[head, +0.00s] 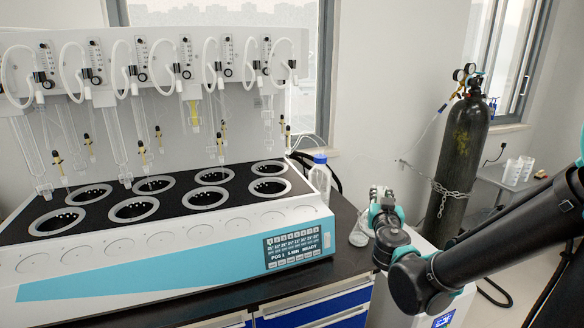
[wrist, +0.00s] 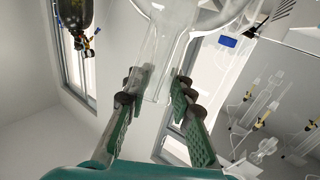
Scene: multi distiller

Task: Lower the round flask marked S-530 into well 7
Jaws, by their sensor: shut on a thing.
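My gripper (wrist: 158,92) is shut on the glass neck of a round flask (wrist: 167,50), whose bulb is at the top edge of the wrist view. In the head view the flask (head: 359,236) shows as clear glass beside my gripper (head: 372,212), right of the distiller and apart from it. No S-530 marking is legible. The distiller's black deck (head: 110,198) has several ringed wells in two rows, and they look empty. Number labels at the wells cannot be read, so I cannot tell which is well 7.
Glass columns and tubing (head: 118,130) hang above the wells. A blue-capped bottle (head: 320,178) stands by the deck's right end. The distiller's display panel (head: 292,247) is at the front right. A chained gas cylinder (head: 455,165) stands at the right.

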